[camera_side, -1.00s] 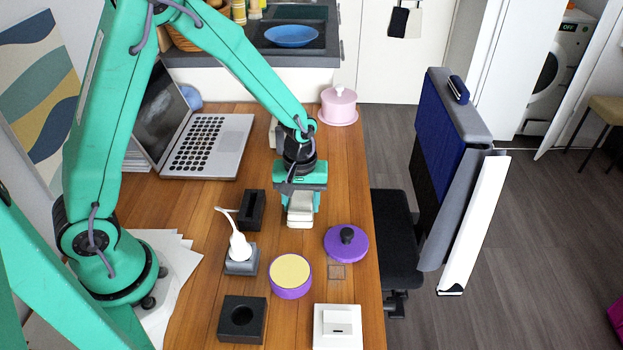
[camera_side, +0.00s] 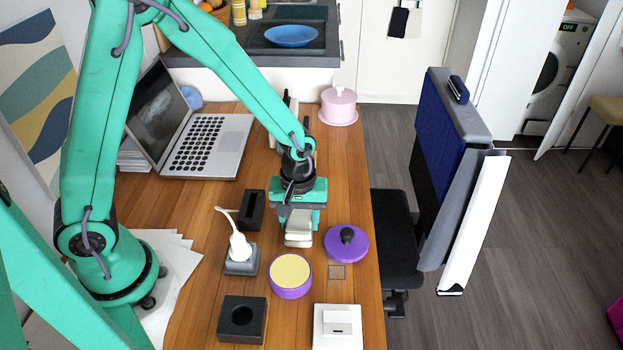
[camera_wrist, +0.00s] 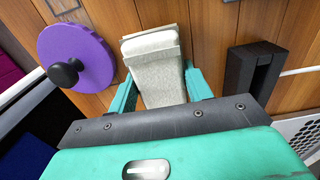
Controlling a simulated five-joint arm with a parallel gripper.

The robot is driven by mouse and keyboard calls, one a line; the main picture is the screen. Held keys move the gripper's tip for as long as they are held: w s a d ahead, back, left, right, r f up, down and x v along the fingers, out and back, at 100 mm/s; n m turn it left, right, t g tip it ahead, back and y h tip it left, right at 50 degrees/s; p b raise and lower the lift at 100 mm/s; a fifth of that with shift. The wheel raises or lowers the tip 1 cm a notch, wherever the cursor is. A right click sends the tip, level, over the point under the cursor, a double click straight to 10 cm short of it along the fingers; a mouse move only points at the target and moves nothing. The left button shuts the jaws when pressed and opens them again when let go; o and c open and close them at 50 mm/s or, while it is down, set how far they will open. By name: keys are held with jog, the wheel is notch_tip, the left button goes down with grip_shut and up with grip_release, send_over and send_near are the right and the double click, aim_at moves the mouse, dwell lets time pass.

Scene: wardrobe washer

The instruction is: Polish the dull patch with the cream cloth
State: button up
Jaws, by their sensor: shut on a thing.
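My gripper (camera_side: 298,222) points down over the wooden table and is shut on a cream cloth pad (camera_side: 298,241). In the wrist view the cloth (camera_wrist: 158,62) sits between the two green fingers of my gripper (camera_wrist: 161,90). Whether the cloth touches the table I cannot tell. A small faint square (camera_side: 336,272), which looks like the dull patch, lies on the table below and right of the cloth, just in front of the purple lid (camera_side: 346,247). The cloth is apart from that square. The lid also shows at the wrist view's left (camera_wrist: 82,45).
A purple tin with pale yellow contents (camera_side: 291,275) stands near the square. A white block (camera_side: 337,327), dark holders (camera_side: 242,320) (camera_side: 251,210) and a white brush-like item in a grey stand (camera_side: 240,250) surround it. A laptop (camera_side: 210,145) and pink pot (camera_side: 339,105) stand farther back.

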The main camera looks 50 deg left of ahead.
jog(key=shift+s+d, duration=0.15)
jog(key=shift+s, duration=0.15)
jog(key=shift+w+a, duration=1.6)
jog(key=shift+w, duration=0.05)
jog(key=shift+w+a, duration=1.5)
jog(key=shift+w, duration=0.05)
jog(key=shift+s+d, duration=1.55)
jog(key=shift+d, duration=0.05)
